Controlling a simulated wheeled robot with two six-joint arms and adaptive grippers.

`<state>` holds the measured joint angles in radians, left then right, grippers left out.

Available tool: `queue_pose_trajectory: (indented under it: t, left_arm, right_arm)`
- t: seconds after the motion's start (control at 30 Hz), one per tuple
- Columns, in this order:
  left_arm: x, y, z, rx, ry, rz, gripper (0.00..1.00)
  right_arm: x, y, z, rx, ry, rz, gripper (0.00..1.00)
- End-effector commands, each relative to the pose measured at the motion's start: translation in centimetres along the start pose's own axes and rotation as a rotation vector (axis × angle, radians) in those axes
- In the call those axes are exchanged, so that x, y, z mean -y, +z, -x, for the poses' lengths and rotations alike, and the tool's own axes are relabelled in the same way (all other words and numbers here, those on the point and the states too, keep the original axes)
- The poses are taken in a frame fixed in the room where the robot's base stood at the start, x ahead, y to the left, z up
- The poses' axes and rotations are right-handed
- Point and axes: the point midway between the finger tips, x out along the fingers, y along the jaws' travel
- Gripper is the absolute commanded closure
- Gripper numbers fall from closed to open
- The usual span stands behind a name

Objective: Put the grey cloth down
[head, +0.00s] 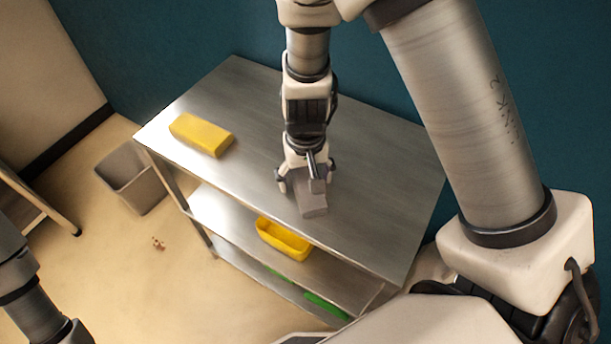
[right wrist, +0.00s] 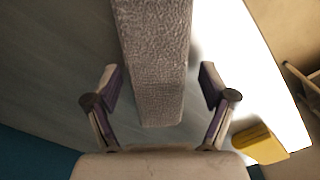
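The grey cloth (head: 313,205), a folded block-like shape, lies on the steel table top (head: 375,185) near its front edge. In the right wrist view the cloth (right wrist: 155,75) shows its textured face between my right fingers. My right gripper (head: 306,186) is low over the table at the cloth. The right wrist view shows this gripper (right wrist: 159,80) open, with a finger on each side of the cloth and narrow gaps between. My left arm shows only in part at the lower left, and its gripper is out of view.
A yellow block (head: 203,134) lies on the table's left part, also in the right wrist view (right wrist: 261,145). A yellow open container (head: 283,241) sits on the shelf below. A grey bin (head: 134,178) and small brown bits (head: 158,243) are on the floor. The table's right side is clear.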

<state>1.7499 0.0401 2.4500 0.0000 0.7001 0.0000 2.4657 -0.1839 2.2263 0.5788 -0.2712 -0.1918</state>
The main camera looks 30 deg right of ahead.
Motion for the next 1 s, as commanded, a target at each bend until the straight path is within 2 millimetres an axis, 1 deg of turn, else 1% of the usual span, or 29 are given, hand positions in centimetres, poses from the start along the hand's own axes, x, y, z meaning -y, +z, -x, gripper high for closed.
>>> queue_pose_trajectory:
  t: [0.17,0.23,0.27,0.37,0.6,0.73,0.83,1.0]
  left_arm:
    - [0.0,0.0,0.2,0.0,0.0,0.0,0.0]
    - [0.0,0.0,0.8,0.0,0.0,0.0,0.0]
    - [0.0,0.0,0.7,0.0,0.0,0.0,0.0]
    - [0.0,0.0,1.2,0.0,0.0,0.0,0.0]
    - [0.0,0.0,2.1,0.0,0.0,0.0,0.0]
    - [0.0,0.0,2.3,0.0,0.0,0.0,0.0]
    - [0.0,0.0,2.3,0.0,0.0,0.0,0.0]
    - [0.0,0.0,2.3,0.0,0.0,0.0,0.0]
  right_arm:
    - [0.0,0.0,0.2,0.0,0.0,0.0,0.17]
    - [0.0,0.0,0.8,0.0,0.0,0.0,0.17]
    - [0.0,0.0,1.1,-0.002,-0.001,0.0,0.17]
    - [0.0,-0.1,3.0,-0.004,-0.001,0.001,0.17]
    - [0.0,-0.1,9.2,-0.005,-0.002,0.001,0.17]
    - [0.0,-0.1,11.5,-0.003,-0.002,0.001,0.17]
    - [0.0,0.0,12.3,-0.001,-0.001,0.0,0.17]
    - [0.0,0.0,12.5,0.0,0.0,0.0,0.17]
